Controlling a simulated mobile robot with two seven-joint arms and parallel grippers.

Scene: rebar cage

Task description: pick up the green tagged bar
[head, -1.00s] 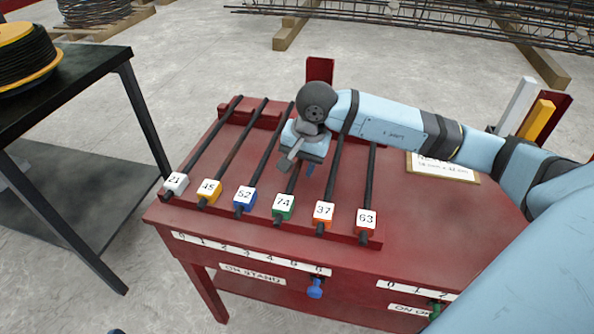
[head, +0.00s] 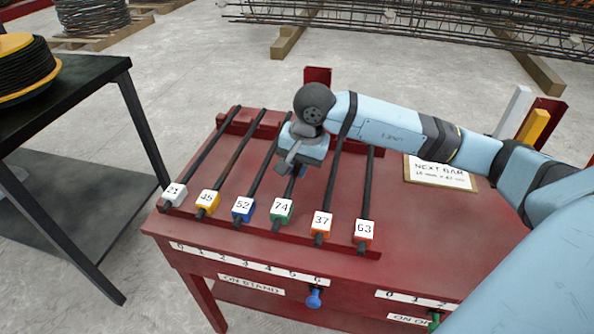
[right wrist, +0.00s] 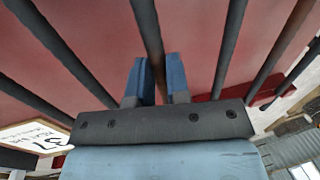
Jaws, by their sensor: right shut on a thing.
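The green tagged bar (head: 281,211) is a dark bar whose green-sided tag reads 74. It lies in the red rack between the blue 52 bar (head: 243,209) and the orange 37 bar (head: 321,224). My right gripper (head: 291,171) is over its middle, shut on it. In the right wrist view the green tagged bar's dark shaft (right wrist: 148,28) runs between the two blue fingers of the right gripper (right wrist: 160,80). The arm hides part of its far length in the head view. My left gripper is not in view.
Bars tagged white 21 (head: 174,194), yellow 45 (head: 207,203) and orange 63 (head: 364,231) share the red table (head: 420,230). A card (head: 440,172) lies at right. A dark table (head: 60,110) with a wire spool (head: 25,70) stands at left.

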